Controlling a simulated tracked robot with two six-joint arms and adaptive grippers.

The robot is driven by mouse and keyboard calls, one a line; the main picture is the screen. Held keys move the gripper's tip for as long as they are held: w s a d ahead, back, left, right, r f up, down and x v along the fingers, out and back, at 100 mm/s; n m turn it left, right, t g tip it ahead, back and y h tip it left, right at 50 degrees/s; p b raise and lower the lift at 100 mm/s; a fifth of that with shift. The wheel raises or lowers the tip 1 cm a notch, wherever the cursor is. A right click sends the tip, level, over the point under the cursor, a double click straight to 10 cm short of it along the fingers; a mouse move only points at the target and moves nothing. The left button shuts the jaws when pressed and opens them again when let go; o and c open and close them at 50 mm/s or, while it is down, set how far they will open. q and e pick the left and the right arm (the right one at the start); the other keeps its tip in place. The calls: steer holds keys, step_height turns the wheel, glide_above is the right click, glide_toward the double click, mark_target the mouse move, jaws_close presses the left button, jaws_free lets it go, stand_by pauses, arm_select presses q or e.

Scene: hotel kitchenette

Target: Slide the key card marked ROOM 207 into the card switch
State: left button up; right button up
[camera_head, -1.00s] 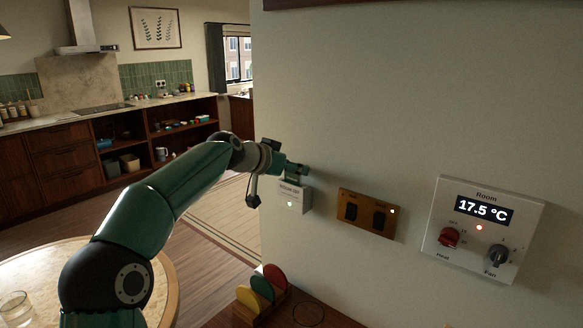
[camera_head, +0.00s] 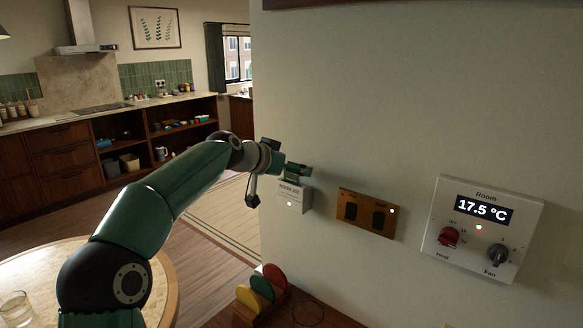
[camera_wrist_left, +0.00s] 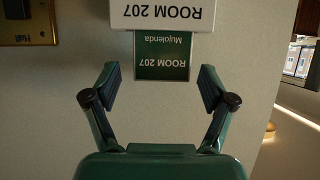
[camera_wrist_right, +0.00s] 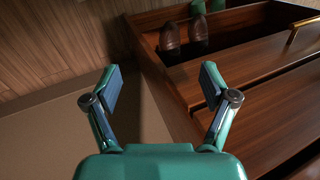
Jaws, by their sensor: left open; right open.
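The white card switch (camera_head: 293,196), with a small light, is fixed to the wall by its left edge. In the left wrist view, the switch (camera_wrist_left: 163,14) reads ROOM 207 upside down. A green key card (camera_wrist_left: 163,56) marked ROOM 207 sticks out of it, its far end hidden at the switch. My left gripper (camera_head: 300,171) is at the top of the switch; in its wrist view, its open fingers (camera_wrist_left: 159,82) stand on both sides of the card, with gaps. My right gripper (camera_wrist_right: 160,85) is open and empty, away from the switch.
Below stands a rack with coloured discs (camera_head: 262,287). A round table (camera_head: 60,268) is at lower left. Shoes (camera_wrist_right: 185,35) lie in a wooden unit near my right gripper.

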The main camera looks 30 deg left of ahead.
arm_select(q)
steer(key=v, duration=1.1)
steer(key=shift+s, duration=0.4)
